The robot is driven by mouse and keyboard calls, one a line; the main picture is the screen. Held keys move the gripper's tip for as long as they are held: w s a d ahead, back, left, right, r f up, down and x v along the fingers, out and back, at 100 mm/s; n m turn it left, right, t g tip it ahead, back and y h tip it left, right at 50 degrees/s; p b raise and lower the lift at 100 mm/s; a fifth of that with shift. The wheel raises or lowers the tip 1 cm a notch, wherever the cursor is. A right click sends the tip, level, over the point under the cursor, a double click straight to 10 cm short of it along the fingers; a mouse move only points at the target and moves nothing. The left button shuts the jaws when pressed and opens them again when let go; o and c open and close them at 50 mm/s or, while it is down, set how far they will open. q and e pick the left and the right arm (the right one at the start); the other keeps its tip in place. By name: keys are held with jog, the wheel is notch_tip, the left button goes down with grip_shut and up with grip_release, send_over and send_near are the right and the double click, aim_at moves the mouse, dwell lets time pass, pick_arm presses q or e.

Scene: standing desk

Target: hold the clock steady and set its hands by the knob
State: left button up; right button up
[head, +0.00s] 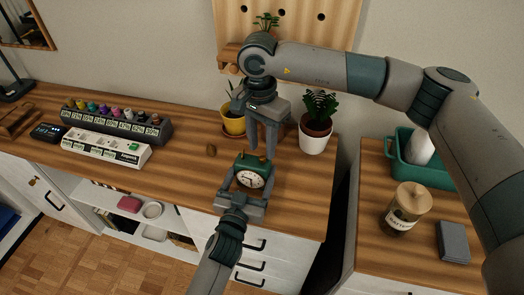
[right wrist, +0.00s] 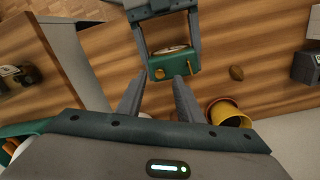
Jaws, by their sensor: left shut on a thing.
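The clock (head: 248,178) is green with a white face and stands upright near the front edge of the desk. Two small brass pieces stick out of its top in the head view. My left gripper (head: 248,172) comes from the front and is shut on the clock, one finger on each side. My right gripper (head: 261,151) points down just above and behind the clock. It is open and empty, its fingers apart in the right wrist view (right wrist: 157,80).
A yellow pot (head: 234,123) and a white pot (head: 315,138) with plants stand behind the clock. A small brown object (head: 211,150) lies left of it. A power strip (head: 105,148) and a rack (head: 118,124) sit farther left. A jar (head: 405,207) stands on the right counter.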

aim_at(262, 157)
jog(key=shift+f, duration=1.5)
grip_shut()
